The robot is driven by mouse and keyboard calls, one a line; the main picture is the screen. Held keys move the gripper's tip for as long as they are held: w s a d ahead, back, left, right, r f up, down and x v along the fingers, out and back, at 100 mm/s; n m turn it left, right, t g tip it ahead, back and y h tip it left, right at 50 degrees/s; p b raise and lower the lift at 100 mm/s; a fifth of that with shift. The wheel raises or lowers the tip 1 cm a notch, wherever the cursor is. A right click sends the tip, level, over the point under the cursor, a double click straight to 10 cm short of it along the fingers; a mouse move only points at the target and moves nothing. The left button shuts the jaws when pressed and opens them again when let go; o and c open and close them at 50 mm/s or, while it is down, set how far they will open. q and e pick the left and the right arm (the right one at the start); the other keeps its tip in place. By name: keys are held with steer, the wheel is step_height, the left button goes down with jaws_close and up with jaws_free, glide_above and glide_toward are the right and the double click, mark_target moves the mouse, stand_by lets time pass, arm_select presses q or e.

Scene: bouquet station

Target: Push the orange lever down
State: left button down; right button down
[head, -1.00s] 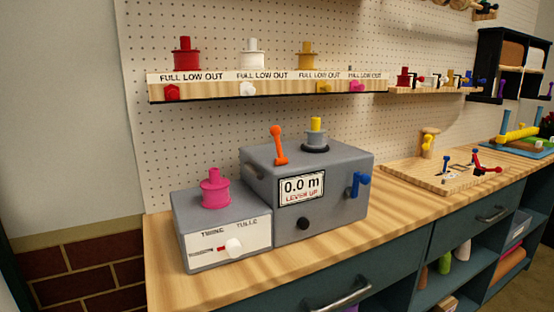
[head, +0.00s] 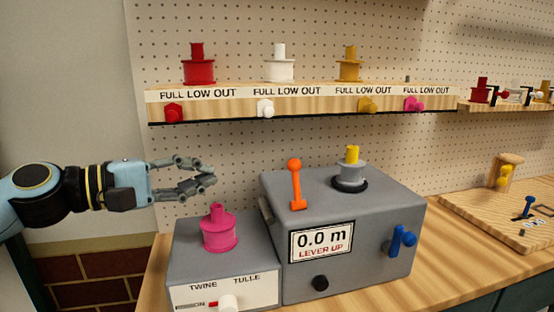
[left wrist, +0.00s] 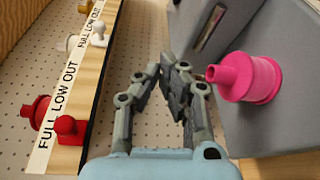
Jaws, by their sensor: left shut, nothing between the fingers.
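The orange lever (head: 296,184) stands upright on top of the larger grey box (head: 385,202). The box's display (head: 321,242) reads "0.0 m" and "LEVER UP". My left gripper (head: 212,180) is in from the left, above the smaller grey box and short of the lever, touching neither. In the left wrist view its fingers (left wrist: 170,68) are together with nothing between them. The lever does not show clearly in the left wrist view. My right gripper is not in view.
A pink spool (head: 219,230) stands on the smaller grey box, just below my left gripper. A shelf (head: 300,103) with red, white and yellow spools runs above. A blue crank (head: 402,240) and a yellow-topped spool (head: 350,170) are on the larger box.

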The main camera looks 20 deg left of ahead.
mark_target(295, 179)
arm_select(q)
steer(key=shift+w+a+r, duration=0.3)
steer(key=shift+w, duration=0.05)
steer(key=shift+w+r+n, duration=0.1)
steer(key=shift+n, duration=0.2)
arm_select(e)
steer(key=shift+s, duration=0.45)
